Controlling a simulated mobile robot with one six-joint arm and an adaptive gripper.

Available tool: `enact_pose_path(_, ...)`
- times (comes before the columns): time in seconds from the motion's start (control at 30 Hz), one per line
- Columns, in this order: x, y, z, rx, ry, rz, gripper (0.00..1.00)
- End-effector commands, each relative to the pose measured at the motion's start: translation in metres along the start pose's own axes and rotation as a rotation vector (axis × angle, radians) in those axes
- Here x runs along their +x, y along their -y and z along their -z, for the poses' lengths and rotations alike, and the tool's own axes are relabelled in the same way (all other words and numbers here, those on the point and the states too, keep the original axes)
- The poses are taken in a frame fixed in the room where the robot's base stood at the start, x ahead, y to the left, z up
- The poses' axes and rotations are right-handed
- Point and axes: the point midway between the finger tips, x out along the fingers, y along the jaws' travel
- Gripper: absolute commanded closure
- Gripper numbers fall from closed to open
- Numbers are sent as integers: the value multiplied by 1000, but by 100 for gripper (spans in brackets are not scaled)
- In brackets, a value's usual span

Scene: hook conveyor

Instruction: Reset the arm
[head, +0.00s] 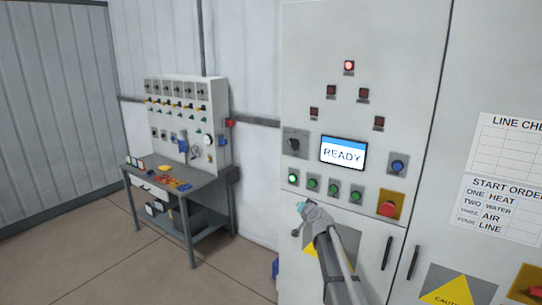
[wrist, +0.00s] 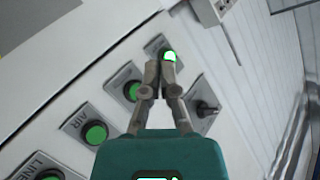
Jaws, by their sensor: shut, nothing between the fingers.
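The grey control cabinet (head: 300,90) fills the middle of the head view. Its screen (head: 343,152) reads READY. My gripper (head: 300,206) is in front of the cabinet, just below the left end of the row of green buttons; its fingers are hard to make out there. In the wrist view my gripper (wrist: 158,68) has its fingers together and empty. The tips overlap the edge of the lit green button (wrist: 169,57); I cannot tell whether they touch it. The AIR button (wrist: 96,132) and LINE button (wrist: 50,175) show lower left, unlit.
A rotary switch (head: 294,143) is left of the screen, and a red emergency button (head: 388,208) is lower right. The top red lamp (head: 349,67) is lit. Cabinet handles (head: 386,253) stick out at right. A workbench (head: 190,192) stands left, with open floor before it.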

Motion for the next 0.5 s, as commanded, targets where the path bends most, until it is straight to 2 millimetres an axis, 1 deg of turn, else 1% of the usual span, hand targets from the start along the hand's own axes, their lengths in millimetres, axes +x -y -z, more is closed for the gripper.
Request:
enact_pose_path(0.03,-11,-4,-24,-19,48,0,100)
enact_pose_path(0.17,-38,-12,-78,-79,205,-13,100)
enact_pose_path(0.2,-48,-16,-96,-98,259,-21,100)
enact_pose_path(0.27,-63,-22,-121,-124,338,-38,100)
enact_pose_path(0.3,-74,-27,-138,-141,392,-52,100)
enact_pose_path(0.37,-91,-36,-162,-164,470,-76,100)
enact_pose_path(0.4,-104,-42,-178,-178,524,-94,100)
enact_pose_path(0.47,-123,-51,-201,-200,601,-126,100)
enact_pose_path(0.5,-137,-58,-216,-212,654,-150,100)
